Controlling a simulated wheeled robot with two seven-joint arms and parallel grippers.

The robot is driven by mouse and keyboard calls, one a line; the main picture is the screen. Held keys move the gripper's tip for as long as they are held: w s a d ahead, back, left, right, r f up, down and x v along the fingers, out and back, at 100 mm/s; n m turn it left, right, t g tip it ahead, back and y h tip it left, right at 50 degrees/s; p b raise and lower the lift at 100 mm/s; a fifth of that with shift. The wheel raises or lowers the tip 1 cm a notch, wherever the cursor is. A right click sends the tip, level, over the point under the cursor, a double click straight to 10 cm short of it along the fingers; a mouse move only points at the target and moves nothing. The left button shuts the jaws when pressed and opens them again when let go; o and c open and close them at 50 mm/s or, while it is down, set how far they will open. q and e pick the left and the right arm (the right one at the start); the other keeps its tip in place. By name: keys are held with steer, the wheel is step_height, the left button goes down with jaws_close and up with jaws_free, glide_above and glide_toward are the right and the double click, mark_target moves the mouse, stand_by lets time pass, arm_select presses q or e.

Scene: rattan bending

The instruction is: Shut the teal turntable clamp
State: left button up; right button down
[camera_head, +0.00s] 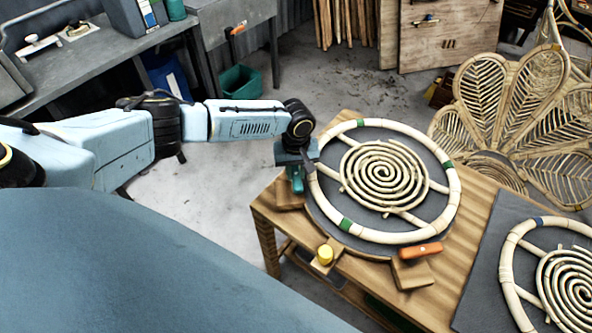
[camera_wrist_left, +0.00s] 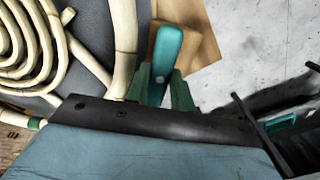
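The teal clamp (camera_head: 297,184) stands on a wooden block at the left edge of the round turntable (camera_head: 323,207). Its teal handle (camera_wrist_left: 166,50) shows large in the left wrist view, rising over the wooden block. My left gripper (camera_head: 295,167) is at the clamp, coming in from the left. In the left wrist view, the green fingers of my left gripper (camera_wrist_left: 160,88) sit on both sides of the handle and look closed against it. The handle's lower end is hidden between them. My right gripper is not in view.
A pale rattan ring with a spiral (camera_head: 384,176) lies on the turntable, close to my left fingers. An orange clamp (camera_head: 421,250) and a yellow clamp (camera_head: 325,255) sit at its near edge. Another rattan ring (camera_head: 510,265) lies on a dark mat at the right.

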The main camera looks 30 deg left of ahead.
arm_select(q)
steer(key=shift+c, duration=1)
steer(key=shift+r+m+p, duration=0.15)
steer(key=shift+m+p, duration=1.05)
steer(key=shift+p, duration=0.2)
steer(key=m+p, duration=0.1)
steer(key=m, duration=0.1)
steer(key=shift+m, duration=0.3)
steer(key=m, duration=0.6)
steer(key=shift+m+p, duration=0.3)
steer(key=shift+p, duration=0.1)
steer(key=m, duration=0.3)
steer(key=shift+m, duration=1.7)
steer(key=o, duration=1)
